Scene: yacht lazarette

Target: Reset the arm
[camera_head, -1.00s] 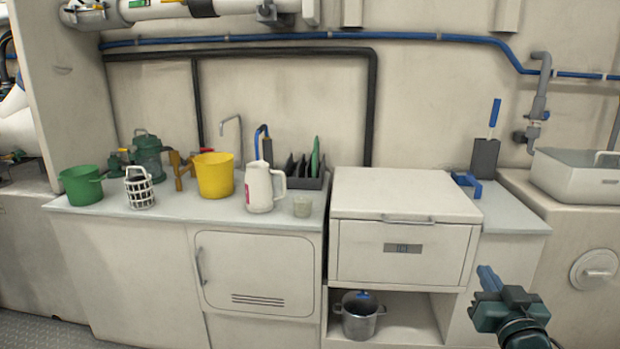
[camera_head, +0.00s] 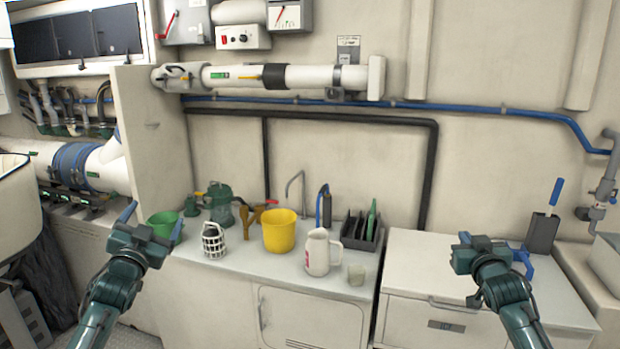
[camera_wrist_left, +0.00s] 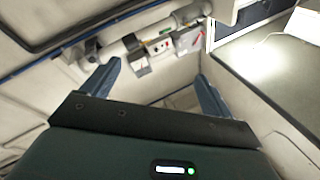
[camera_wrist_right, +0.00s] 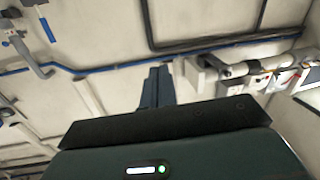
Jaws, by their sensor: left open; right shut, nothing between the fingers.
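My left gripper (camera_head: 150,223) is raised at the left of the head view, in front of the green bucket, with its blue fingers apart and empty. The left wrist view shows the two fingers (camera_wrist_left: 158,85) spread with nothing between them. My right gripper (camera_head: 465,238) is raised at the right, in front of the white drawer cabinet. The right wrist view shows its fingers (camera_wrist_right: 157,86) together with nothing held. Both arms come up from the bottom of the head view.
The counter (camera_head: 215,262) holds a green bucket (camera_head: 163,224), white basket (camera_head: 213,241), yellow bucket (camera_head: 279,231), white jug (camera_head: 317,252), cup (camera_head: 356,274) and dark rack (camera_head: 359,231). A white drawer cabinet (camera_head: 437,287) stands to the right. A white pipe (camera_head: 310,77) runs along the wall above.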

